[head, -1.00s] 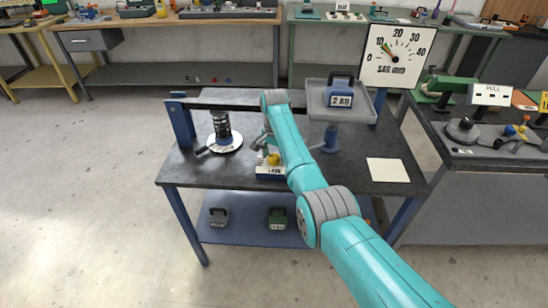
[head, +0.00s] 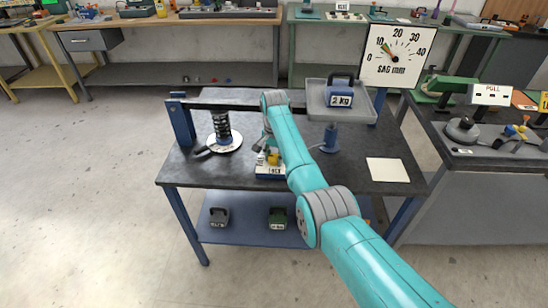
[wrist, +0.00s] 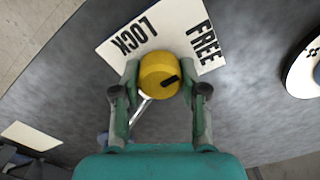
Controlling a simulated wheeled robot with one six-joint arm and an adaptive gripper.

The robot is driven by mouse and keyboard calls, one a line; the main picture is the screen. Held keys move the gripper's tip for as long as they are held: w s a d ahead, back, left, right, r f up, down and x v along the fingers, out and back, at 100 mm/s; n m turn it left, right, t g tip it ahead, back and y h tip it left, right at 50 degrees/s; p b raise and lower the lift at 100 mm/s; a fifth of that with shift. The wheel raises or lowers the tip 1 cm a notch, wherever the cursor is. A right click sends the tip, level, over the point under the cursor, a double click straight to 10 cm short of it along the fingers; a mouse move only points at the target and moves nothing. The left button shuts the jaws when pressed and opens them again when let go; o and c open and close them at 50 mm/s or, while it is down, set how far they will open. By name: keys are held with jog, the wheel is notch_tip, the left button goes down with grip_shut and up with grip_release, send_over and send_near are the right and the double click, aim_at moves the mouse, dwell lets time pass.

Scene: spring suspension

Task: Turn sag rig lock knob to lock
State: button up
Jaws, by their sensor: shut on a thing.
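The yellow lock knob (wrist: 155,66) sits between the two fingers of my gripper (wrist: 160,85) in the wrist view, and the fingers are shut on its sides. A black pointer mark on the knob's top lies toward the right, on the FREE side. The white label plate (wrist: 170,28) behind it reads LOCK at left and FREE at right. In the head view the knob (head: 273,158) shows at the front of the rig table, above a small LOCK plate (head: 270,171). My arm partly hides the gripper and the plate there.
A black spring (head: 222,127) stands on a white disc left of the knob. A grey tray (head: 345,112) holding a blue 2 kg weight (head: 341,97) is to the right. The sag dial (head: 395,55) stands behind. A white card (head: 388,170) lies at the table's right.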

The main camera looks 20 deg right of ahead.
aim_at(274, 156)
jog(key=n, duration=0.3)
jog(key=shift+n, duration=0.4)
jog(key=n, duration=0.4)
jog(key=shift+n, duration=0.3)
jog(key=n, duration=0.4)
jog(key=shift+n, duration=2.4)
jog(key=o, duration=1.1)
jog(key=shift+o, duration=0.2)
jog(key=shift+r, duration=0.1)
notch_tip(274, 156, up, 12)
